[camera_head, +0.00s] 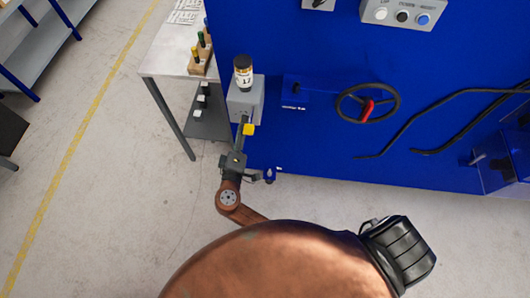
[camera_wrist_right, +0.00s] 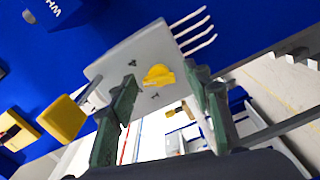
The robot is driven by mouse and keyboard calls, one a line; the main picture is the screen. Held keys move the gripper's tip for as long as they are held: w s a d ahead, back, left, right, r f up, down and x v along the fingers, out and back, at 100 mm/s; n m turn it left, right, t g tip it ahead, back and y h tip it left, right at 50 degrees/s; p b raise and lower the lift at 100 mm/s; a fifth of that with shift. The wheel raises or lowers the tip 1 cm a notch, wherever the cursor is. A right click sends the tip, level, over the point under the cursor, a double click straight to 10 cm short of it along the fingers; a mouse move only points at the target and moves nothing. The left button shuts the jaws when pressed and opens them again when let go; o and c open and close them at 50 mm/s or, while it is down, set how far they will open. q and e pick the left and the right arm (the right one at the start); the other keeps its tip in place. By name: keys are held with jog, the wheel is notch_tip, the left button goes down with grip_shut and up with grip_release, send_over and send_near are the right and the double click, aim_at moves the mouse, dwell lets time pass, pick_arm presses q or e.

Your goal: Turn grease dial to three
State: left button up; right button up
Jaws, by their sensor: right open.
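The grease dial (camera_wrist_right: 158,76) is a yellow knob on a grey plate (camera_wrist_right: 125,52) in the right wrist view. Small dark marks sit on the plate around it; I cannot read its setting. In the head view a grey box (camera_head: 252,106) is fixed to the blue panel, with a dark-capped jar (camera_head: 243,78) on top; the dial's face is hidden there. My right gripper (camera_wrist_right: 166,88) is open, its dark green fingers on either side of the dial in the picture; I cannot tell whether they touch it. It also shows in the head view (camera_head: 239,143), just below the box. My left gripper is not in view.
A yellow block (camera_wrist_right: 61,118) on a rod sits close beside my fingers, also seen in the head view (camera_head: 249,129). A black handwheel (camera_head: 346,92) with a red grip and dark hoses (camera_head: 440,98) are to the right.

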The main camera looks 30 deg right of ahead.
jog(key=s+a+n+p, duration=0.5)
jog(key=n+p, duration=0.4)
jog(key=n, duration=0.6)
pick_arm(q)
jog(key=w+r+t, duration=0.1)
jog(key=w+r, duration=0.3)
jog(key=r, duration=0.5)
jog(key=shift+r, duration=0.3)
pick_arm(e)
jog(key=s+d+f+m+g+y, duration=0.1)
jog(key=s+d+f+g, duration=0.1)
jog(key=f, duration=0.9)
jog(key=s+d+f+m+g+y, duration=0.1)
jog(key=s+d+f+g+y, duration=0.1)
jog(key=f, duration=1)
jog(key=s+d+f+m+g+y, duration=0.1)
jog(key=s+d+f+g, duration=0.3)
jog(key=d+f, duration=0.3)
jog(key=shift+s+f+m+y, duration=0.35)
jog(key=shift+s+f, duration=0.4)
jog(key=shift+f, duration=1.5)
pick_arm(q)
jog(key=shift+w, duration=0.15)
pick_arm(e)
jog(key=shift+d, duration=0.15)
